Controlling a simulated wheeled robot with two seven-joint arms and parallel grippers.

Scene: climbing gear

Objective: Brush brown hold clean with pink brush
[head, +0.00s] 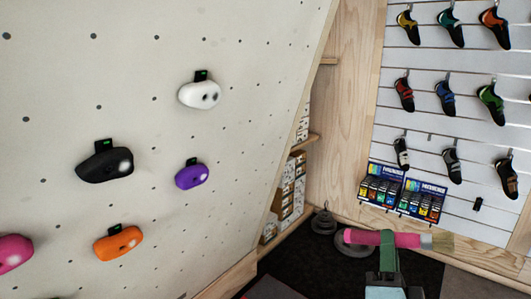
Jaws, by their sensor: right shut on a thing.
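My right gripper (387,246) is at the bottom right of the head view, shut on a pink brush (358,237). The brush lies roughly level across the jaws, with its pale bristles (438,242) pointing right. No brown hold shows clearly in this view. The wall (130,60) carries a white hold (198,95), a black hold (105,165), a purple hold (191,177), an orange hold (118,243) and a pink hold (13,252) cut by the left edge. The gripper and brush are apart from these holds. My left gripper is not in view.
A panel with several climbing shoes (452,165) hangs at the right, above colourful display boxes (380,187). Shelves with boxes (291,187) stand past the wall's edge. Dark round weights (324,222) sit on the floor behind the brush. The space before the climbing wall looks clear.

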